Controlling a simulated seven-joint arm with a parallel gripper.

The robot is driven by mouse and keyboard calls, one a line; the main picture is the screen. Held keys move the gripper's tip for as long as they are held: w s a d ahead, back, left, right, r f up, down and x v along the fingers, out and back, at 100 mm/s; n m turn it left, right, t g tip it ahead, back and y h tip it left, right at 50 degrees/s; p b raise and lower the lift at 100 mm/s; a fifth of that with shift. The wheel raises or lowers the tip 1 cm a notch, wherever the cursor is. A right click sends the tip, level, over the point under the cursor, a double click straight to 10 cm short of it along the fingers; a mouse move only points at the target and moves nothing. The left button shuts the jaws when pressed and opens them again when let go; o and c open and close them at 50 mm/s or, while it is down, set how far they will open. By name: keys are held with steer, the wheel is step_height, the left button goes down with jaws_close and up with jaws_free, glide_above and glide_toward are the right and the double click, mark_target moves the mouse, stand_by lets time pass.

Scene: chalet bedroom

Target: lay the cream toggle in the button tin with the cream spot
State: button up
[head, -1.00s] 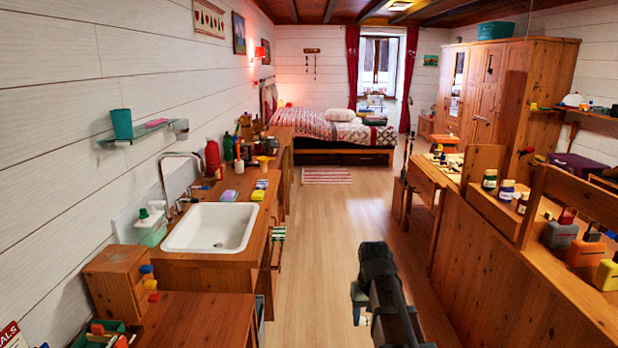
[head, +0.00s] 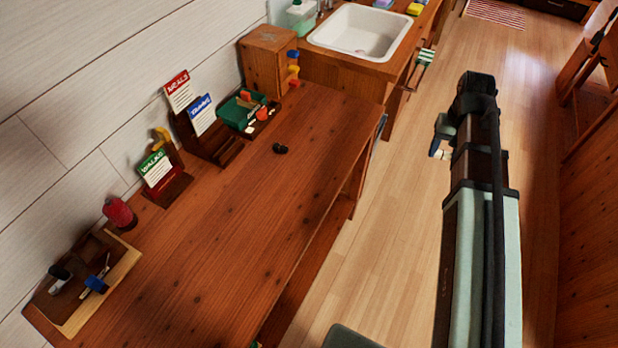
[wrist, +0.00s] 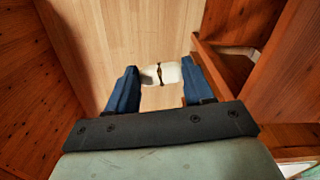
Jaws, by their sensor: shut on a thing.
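The cream toggle (wrist: 172,72) shows in the wrist view as a pale, short piece with a dark band across its middle. My gripper (wrist: 161,80) is shut on it, with a blue finger on each side. In the head view my gripper (head: 441,143) is held above the floor, right of the wooden desk. The toggle is too small there to make out well. I cannot make out a button tin with a cream spot in either current view.
A sink (head: 360,32) lies beyond.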

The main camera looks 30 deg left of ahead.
steer(key=s+a+n, duration=0.2)
steer(key=s+a, duration=0.1)
steer(key=a, duration=0.5)
steer(key=s+a+n, duration=0.1)
steer(key=s+a, duration=0.2)
steer(key=a, duration=0.6)
steer(key=n, duration=1.2)
glide_above(225, 220)
steer(key=shift+r, duration=0.4)
steer(key=shift+f, duration=4.9)
steer(key=shift+f, duration=0.15)
steer(key=o, duration=1)
